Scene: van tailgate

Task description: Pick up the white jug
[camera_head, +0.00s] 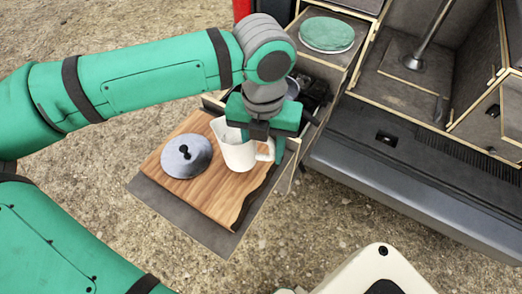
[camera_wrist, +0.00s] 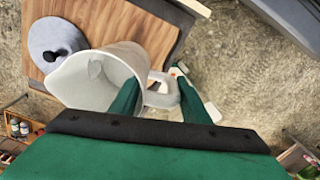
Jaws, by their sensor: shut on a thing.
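The white jug (camera_head: 236,152) is upright at the right side of the wooden board in the head view. In the wrist view I look into the open mouth of the jug (camera_wrist: 100,78), and its handle is on the right. My gripper (camera_head: 262,135) comes down from above at the jug's handle side. In the wrist view the two green fingers of my gripper (camera_wrist: 158,98) are on either side of the handle, shut on it. I cannot tell whether the jug's base touches the board.
The wooden board (camera_head: 213,187) lies on a grey pull-out shelf (camera_head: 165,205). A grey lid with a black knob (camera_head: 187,156) lies left of the jug. A dark stove (camera_head: 315,93) is behind my gripper.

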